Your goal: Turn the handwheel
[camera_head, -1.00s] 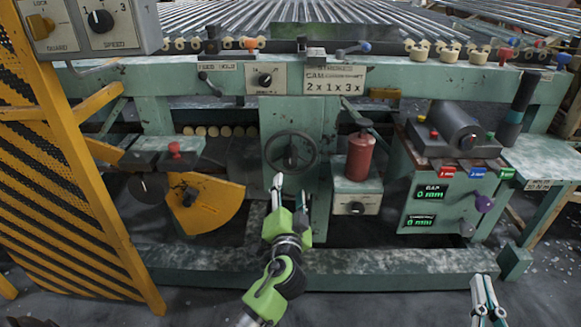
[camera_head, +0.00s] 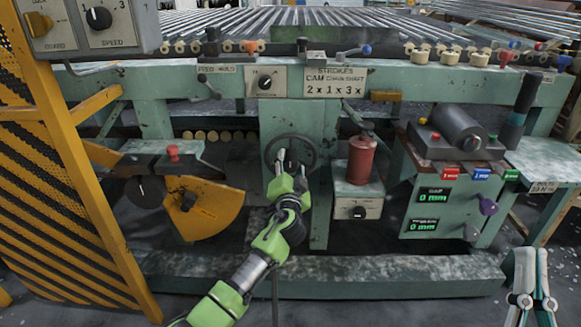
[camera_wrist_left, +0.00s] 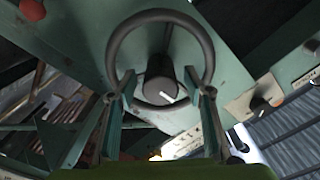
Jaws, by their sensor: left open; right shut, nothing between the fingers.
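The dark handwheel (camera_head: 272,147) is a round rim with a hub, mounted on the front of the green machine's central panel. In the left wrist view the wheel (camera_wrist_left: 203,33) fills the upper middle, with its black hub (camera_wrist_left: 161,80) in the centre. My left gripper (camera_head: 286,158) is open in front of the wheel and covers part of it in the head view. In the left wrist view its fingers (camera_wrist_left: 166,90) stand apart at the lower left and lower right of the rim; whether they touch it I cannot tell. My right gripper (camera_head: 531,258) is shut and empty at the lower right, away from the wheel.
A red cylinder (camera_head: 360,160) on a small box with a knob stands right of the wheel. A yellow sector plate (camera_head: 210,205) is to the left. A green beam (camera_head: 400,276) runs low across the front. A yellow guard (camera_head: 60,180) stands far left.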

